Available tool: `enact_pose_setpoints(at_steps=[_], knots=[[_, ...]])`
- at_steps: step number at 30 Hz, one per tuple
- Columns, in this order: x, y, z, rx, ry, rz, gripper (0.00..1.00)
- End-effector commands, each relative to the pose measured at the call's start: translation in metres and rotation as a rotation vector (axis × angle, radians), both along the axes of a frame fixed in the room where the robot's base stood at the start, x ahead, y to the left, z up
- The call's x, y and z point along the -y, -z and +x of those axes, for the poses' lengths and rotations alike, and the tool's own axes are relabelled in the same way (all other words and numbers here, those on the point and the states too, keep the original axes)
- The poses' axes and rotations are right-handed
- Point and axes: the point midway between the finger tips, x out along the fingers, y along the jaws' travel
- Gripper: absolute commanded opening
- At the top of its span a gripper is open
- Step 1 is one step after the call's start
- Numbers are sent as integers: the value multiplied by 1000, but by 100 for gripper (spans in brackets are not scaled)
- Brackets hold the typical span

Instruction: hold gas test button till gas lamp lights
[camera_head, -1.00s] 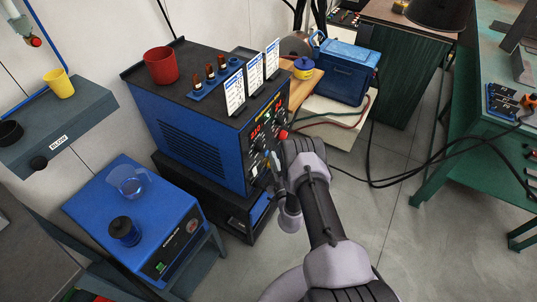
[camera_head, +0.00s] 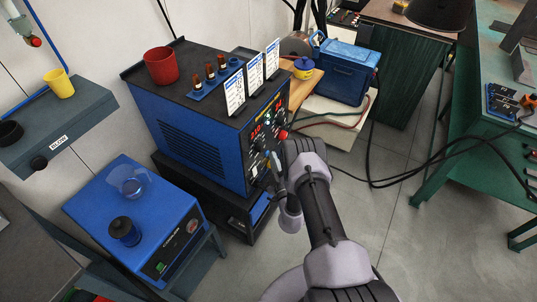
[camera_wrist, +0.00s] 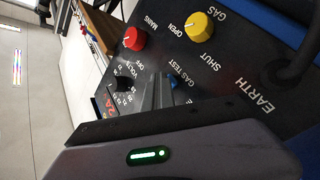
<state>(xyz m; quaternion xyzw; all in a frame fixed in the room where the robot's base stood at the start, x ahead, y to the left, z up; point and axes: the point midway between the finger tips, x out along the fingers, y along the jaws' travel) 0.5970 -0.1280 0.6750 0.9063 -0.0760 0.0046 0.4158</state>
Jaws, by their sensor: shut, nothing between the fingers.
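The welder (camera_head: 200,140) is a blue box with a dark front panel facing right in the head view. In the wrist view the blue gas test button (camera_wrist: 176,82) shows beside the GAS TEST lettering. My shut, empty gripper (camera_wrist: 160,88) has its fingertips at the button and partly covers it; they seem to touch, but I cannot tell how far it is pressed. In the head view my gripper (camera_head: 276,165) is at the lower part of the panel. A small pale bluish light (camera_head: 267,118) shows near the red digits; its label is unreadable.
A red MAINS knob (camera_wrist: 134,39), a yellow GAS knob (camera_wrist: 199,25) and a black dial (camera_wrist: 124,84) surround the button. A cable plugs in near EARTH. White cards (camera_head: 253,73) and a red mug (camera_head: 161,65) stand on the welder. Floor to the right is open, with cables.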

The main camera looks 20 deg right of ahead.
Motion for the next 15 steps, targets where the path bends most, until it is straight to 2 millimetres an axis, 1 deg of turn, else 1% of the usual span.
enact_pose_setpoints(at_steps=[8, 15], knots=[[9, 0, -12, -1, 0, 0, 0], [9, 0, -12, -1, 0, 0, 0]])
